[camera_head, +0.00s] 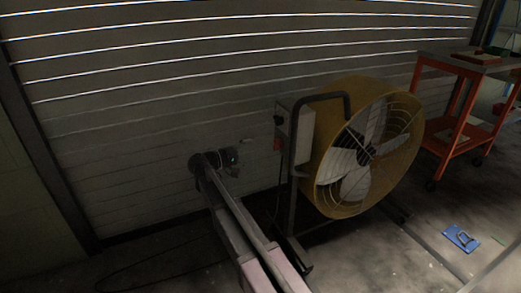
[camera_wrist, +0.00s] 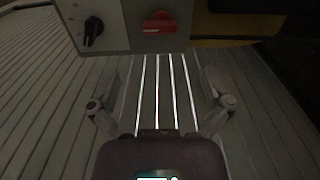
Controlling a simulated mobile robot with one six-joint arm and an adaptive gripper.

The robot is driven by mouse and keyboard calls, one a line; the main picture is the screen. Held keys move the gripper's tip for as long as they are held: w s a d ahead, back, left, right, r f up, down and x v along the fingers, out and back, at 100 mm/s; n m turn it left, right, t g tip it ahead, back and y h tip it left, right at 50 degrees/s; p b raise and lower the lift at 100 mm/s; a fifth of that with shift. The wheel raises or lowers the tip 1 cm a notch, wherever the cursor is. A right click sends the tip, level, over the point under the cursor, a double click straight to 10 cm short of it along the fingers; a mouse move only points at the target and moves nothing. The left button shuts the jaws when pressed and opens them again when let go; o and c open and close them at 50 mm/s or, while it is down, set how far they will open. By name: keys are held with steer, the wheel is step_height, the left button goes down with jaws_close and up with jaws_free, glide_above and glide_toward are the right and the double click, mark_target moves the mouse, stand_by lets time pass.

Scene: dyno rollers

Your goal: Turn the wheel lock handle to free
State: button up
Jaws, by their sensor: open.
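A control box (camera_head: 301,133) is mounted on the left side of the large fan. In the wrist view, the box's grey panel (camera_wrist: 120,40) is at the top and carries a red rotary handle (camera_wrist: 159,23) and a black knob (camera_wrist: 93,27). I cannot tell for certain whether either is the wheel lock handle; no label can be read. The red handle also shows small on the box in the head view (camera_head: 278,120). My gripper (camera_wrist: 160,80) is open and empty, with its fingers spread below the panel. In the head view my gripper (camera_head: 230,157) is left of the box, apart from it.
The yellow drum fan (camera_head: 335,150) stands on a dark tube frame (camera_head: 291,190). A slatted shutter (camera_head: 130,150) stands behind my arm. A red-orange cart (camera_head: 452,130) is at the right. A blue item (camera_head: 460,238) lies on the floor at the lower right.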

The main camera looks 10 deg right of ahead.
steer(key=shift+v, duration=0.85)
steer(key=s+d+f+m+g+y, duration=0.2)
steer(key=s+d+f+g+y, duration=0.2)
steer(key=s+d+f+y, duration=0.8)
steer(key=s+f+m+y, duration=0.2)
steer(key=s+f+y, duration=0.35)
steer(key=s, duration=0.55)
step_height(320, 180, up, 44)
steer(key=s+g+p, duration=0.1)
steer(key=s+p, duration=0.2)
steer(key=p, duration=4.2)
steer(key=shift+a+r+g, duration=0.15)
steer(key=shift+a+g, duration=0.15)
steer(key=shift+a, duration=0.05)
